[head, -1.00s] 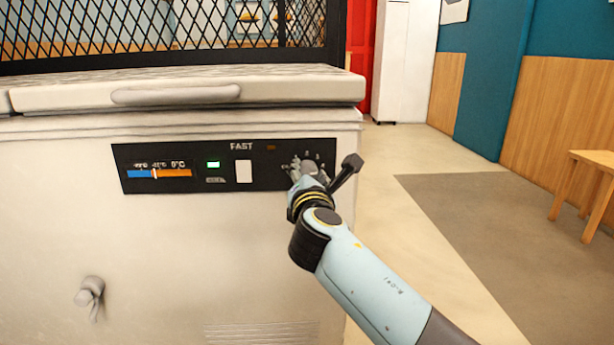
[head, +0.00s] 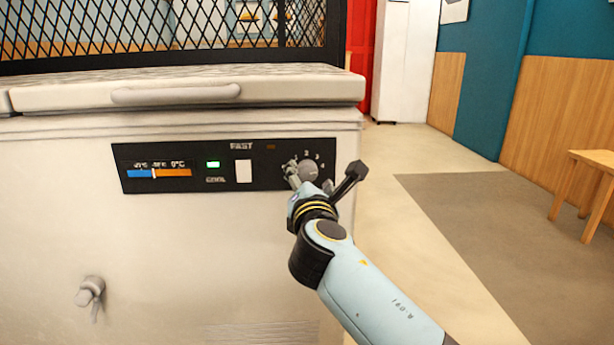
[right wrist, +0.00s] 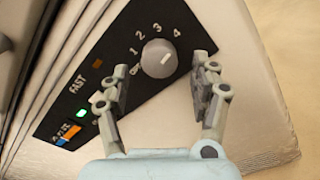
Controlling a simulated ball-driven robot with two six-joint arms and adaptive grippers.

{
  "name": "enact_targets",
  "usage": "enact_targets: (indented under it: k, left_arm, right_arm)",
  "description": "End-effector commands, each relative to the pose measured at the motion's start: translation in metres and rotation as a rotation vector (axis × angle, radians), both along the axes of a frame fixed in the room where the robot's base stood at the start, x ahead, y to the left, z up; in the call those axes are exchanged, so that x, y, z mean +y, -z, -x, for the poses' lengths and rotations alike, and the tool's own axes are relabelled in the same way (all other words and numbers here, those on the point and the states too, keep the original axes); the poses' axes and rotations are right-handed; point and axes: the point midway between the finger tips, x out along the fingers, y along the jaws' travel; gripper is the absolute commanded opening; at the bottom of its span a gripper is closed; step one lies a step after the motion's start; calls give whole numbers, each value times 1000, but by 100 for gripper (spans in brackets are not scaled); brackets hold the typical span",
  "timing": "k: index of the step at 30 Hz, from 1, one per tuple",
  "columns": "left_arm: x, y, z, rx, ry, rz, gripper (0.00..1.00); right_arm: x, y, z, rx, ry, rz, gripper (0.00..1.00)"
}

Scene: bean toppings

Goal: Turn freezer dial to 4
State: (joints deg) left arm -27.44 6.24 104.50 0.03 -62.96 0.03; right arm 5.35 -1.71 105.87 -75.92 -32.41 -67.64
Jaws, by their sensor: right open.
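The grey freezer dial (head: 309,171) sits at the right end of the black control panel (head: 212,187) on the white freezer's front, with numbers printed around it. The right wrist view shows the dial (right wrist: 159,58) with the numbers 1 to 4 and an off mark; which one it points to is hard to tell. My right gripper (head: 312,172) is in front of the dial. In the right wrist view its open fingers (right wrist: 164,85) are on either side of and below the dial, with nothing between them. My left gripper is not in view.
The freezer lid with its handle (head: 176,94) is above the panel. A small drain tap (head: 90,292) sticks out at lower left. Open floor and a wooden table (head: 590,175) are to the right.

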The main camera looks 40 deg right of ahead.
Motion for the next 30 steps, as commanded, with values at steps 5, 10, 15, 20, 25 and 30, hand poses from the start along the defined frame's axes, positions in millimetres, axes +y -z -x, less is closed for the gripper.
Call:
enact_targets:
  k: [5,10,15,20,25,30]
  left_arm:
    - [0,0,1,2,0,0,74]
    - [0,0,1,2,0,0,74]
    - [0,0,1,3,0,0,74]
    - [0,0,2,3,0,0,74]
    - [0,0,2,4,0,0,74]
    - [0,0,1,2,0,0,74]
  right_arm:
    - [17,1,27,1,0,-3,63]
    - [24,0,39,0,-1,-1,63]
    - [25,0,40,0,-1,-1,63]
    - [24,0,39,1,-1,0,63]
    - [24,0,39,1,-1,0,63]
    - [21,23,56,53,-4,14,63]
